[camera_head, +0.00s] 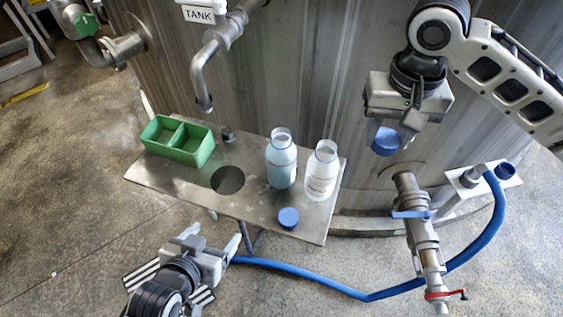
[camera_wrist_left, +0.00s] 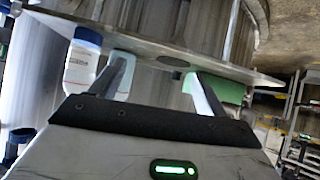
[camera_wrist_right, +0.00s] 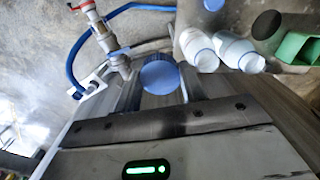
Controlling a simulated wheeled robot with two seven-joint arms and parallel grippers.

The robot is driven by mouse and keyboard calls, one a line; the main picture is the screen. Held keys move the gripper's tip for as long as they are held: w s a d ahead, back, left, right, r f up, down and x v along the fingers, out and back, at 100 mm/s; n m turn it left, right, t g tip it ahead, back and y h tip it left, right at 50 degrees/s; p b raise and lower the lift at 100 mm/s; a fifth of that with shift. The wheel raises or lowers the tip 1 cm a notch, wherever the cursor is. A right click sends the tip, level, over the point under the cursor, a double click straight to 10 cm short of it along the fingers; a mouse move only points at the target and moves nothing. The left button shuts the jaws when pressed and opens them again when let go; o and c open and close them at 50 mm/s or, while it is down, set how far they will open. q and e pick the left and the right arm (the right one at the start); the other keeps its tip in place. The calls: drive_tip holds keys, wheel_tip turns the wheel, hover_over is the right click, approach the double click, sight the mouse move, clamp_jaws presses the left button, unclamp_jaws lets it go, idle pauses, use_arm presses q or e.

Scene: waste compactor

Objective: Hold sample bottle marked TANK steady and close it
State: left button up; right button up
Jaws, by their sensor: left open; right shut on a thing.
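Two open bottles stand upright side by side on the steel shelf (camera_head: 240,190): a left bottle with bluish contents (camera_head: 280,168) and a whiter right bottle (camera_head: 321,175). Their labels are too small to read, so I cannot tell which is marked TANK. One blue cap (camera_head: 289,217) lies on the shelf in front of them. My right gripper (camera_head: 394,128) is shut on another blue cap (camera_head: 386,142), held in the air right of the bottles; this held cap also shows in the right wrist view (camera_wrist_right: 160,75). My left gripper (camera_head: 214,238) is open and empty, in front of the shelf.
A green two-part tray (camera_head: 178,140) sits at the shelf's left end, near a round dark hole (camera_head: 228,180). A bent pipe (camera_head: 200,80) hangs above the shelf under a TANK sign (camera_head: 199,15). A valve (camera_head: 415,215) and blue hose (camera_head: 490,225) stand at the right.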

sight(281, 155)
drive_tip(key=w+a+m+b, duration=0.1)
drive_tip(key=w+a+m, duration=0.1)
drive_tip(key=a, duration=0.1)
drive_tip(key=w+a+f+m+b, duration=0.1)
drive_tip(key=w+a+m+b, duration=0.1)
drive_tip(key=a, duration=0.1)
drive_tip(key=w+a+f+m+b, duration=0.1)
drive_tip(key=w+a+m, duration=0.1)
drive_tip(key=a, duration=0.1)
drive_tip(key=shift+a+f+b, duration=0.15)
drive_tip(key=shift+a+b, duration=0.15)
drive_tip(key=w+a+m+b, duration=0.1)
drive_tip(key=a+m, duration=0.1)
drive_tip(key=w+a+m+b, duration=0.1)
drive_tip(key=a+m, duration=0.1)
drive_tip(key=a, duration=0.1)
drive_tip(key=w+a+m+b, duration=0.1)
drive_tip(key=a+m, duration=0.1)
drive_tip(key=a, duration=0.1)
drive_tip(key=shift+r, duration=0.35)
drive_tip(key=shift+w+a+r, duration=0.1)
drive_tip(key=shift+r, duration=0.05)
use_arm(q)
drive_tip(key=w+d+r+m+t+h, duration=0.1)
drive_tip(key=w+d+r+m+h, duration=0.1)
drive_tip(key=w+d+r, duration=0.5)
drive_tip(key=shift+w+d+r+m+t+h, duration=0.35)
drive_tip(key=shift+w+d+h, duration=0.15)
drive_tip(key=shift+w+d, duration=0.6)
